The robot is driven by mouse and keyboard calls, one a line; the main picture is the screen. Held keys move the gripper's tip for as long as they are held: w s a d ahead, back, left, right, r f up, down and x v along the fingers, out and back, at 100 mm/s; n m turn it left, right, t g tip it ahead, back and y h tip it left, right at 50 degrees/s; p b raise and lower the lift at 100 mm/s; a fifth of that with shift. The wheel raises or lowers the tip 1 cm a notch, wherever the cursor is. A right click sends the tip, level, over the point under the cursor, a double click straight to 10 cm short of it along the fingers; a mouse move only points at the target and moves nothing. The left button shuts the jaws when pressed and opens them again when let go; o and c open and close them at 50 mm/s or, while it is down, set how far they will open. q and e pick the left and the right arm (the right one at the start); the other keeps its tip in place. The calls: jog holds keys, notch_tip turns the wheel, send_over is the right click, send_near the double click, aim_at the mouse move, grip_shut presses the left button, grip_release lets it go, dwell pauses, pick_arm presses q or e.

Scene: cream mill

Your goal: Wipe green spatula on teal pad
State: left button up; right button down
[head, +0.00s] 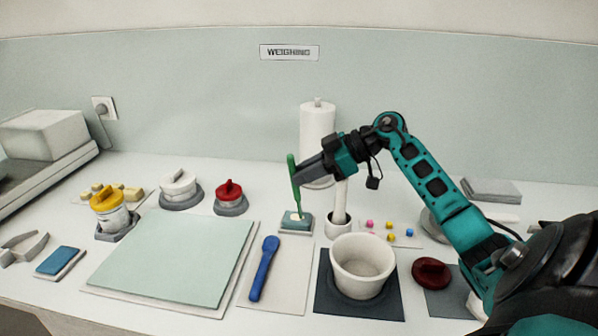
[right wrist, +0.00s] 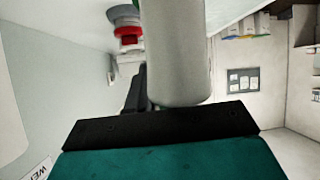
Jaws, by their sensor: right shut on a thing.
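My right gripper (head: 312,170) is shut on the green spatula (head: 294,180) in the head view. The spatula hangs nearly upright, its lower end at the small teal pad (head: 289,225). I cannot tell whether the tip touches the pad. A whitish patch shows at the tip, and I cannot tell whether it is on the spatula or the pad. In the right wrist view, a pale cylinder fills the middle and mostly hides the gripper's fingers. My left gripper is not in view.
Close to the pad stand a mortar with pestle (head: 339,205), a paper roll (head: 317,130) and a white bowl (head: 363,268). A blue spoon (head: 264,268) lies in front. A red-lidded jar (head: 229,196) stands left. The large pale green mat (head: 175,260) is bare.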

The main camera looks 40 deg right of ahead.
aim_at(292, 154)
jog(key=shift+w+a, duration=0.7)
jog(key=shift+w, duration=0.15)
jog(key=shift+s+d, duration=0.75)
jog(key=shift+s, duration=0.2)
dwell(0.7)
jog(key=shift+r, duration=3)
